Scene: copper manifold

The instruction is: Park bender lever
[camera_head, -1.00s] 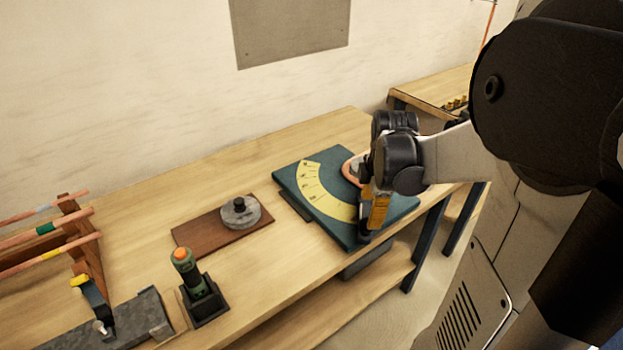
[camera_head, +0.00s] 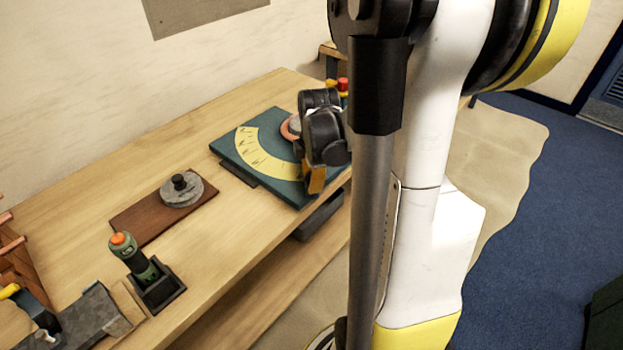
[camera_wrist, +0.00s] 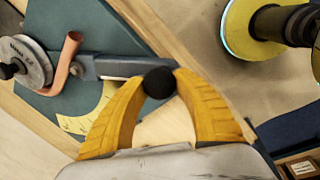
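The bender is a teal plate (camera_head: 283,186) with a yellow angle scale (camera_head: 262,158), lying at the right end of the wooden bench. In the wrist view, its grey wheel (camera_wrist: 30,62) and a bent copper tube (camera_wrist: 62,68) show at the left. The dark grey lever (camera_wrist: 112,67) reaches right from beside the tube and ends in a black knob (camera_wrist: 159,83). My gripper (camera_wrist: 161,76) has its yellow fingers on both sides of the knob, seemingly touching it. In the head view my gripper (camera_head: 316,181) is by the plate's right side and hides the knob.
A grey disc (camera_head: 181,191) sits on a brown board (camera_head: 137,221) left of the bender. An orange-topped green tool (camera_head: 131,254) stands in a black holder (camera_head: 163,292) near the bench's front edge. Open floor (camera_head: 520,220) lies to the right.

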